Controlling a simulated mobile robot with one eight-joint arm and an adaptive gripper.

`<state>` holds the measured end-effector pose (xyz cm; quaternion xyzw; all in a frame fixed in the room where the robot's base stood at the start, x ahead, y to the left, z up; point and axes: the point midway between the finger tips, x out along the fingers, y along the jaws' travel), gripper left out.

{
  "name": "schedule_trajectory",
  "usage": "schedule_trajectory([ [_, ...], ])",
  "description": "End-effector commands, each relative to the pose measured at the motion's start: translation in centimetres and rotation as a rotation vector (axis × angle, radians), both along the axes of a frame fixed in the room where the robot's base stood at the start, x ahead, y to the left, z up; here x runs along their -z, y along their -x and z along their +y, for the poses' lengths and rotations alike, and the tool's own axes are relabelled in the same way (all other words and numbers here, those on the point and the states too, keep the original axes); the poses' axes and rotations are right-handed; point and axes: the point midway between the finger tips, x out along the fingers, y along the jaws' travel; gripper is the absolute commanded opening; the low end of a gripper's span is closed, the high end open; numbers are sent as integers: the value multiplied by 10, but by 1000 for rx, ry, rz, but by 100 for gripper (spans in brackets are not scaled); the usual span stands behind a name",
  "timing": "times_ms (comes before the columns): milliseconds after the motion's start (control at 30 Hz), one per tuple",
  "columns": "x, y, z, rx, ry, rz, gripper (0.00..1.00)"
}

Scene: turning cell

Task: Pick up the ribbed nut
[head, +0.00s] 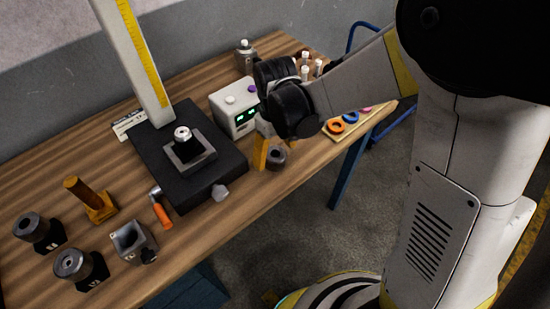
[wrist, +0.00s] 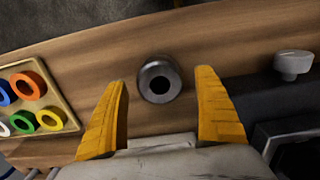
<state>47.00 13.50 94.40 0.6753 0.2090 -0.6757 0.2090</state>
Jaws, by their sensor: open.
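The ribbed nut (wrist: 148,71), a dark grey round piece with a hole through its middle, stands on the wooden bench near its edge. The head view shows it just beside my yellow fingers (head: 277,160). Ribs on its side are hard to make out. My gripper (wrist: 164,78) is open and empty, with one yellow finger on each side of the nut in the wrist view. The nut appears between and slightly beyond the fingertips, with gaps on both sides. In the head view my gripper (head: 264,156) points down at the bench, and one finger is mostly hidden.
A black measuring stand (head: 222,163) with a grey knob (head: 219,192) is close by. A white box with green displays (head: 232,115) stands behind. A tray of coloured rings (wrist: 66,100) lies on the other side. Dark cylindrical parts (head: 73,263) and an orange-handled tool (head: 161,213) lie farther left.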

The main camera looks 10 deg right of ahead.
Motion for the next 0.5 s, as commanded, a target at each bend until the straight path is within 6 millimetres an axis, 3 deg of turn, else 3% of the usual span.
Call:
schedule_trajectory([
  [100,13,0,0,0,0,0,81],
  [300,12,0,0,0,0,0,79],
  [500,12,0,0,0,0,0,19],
])
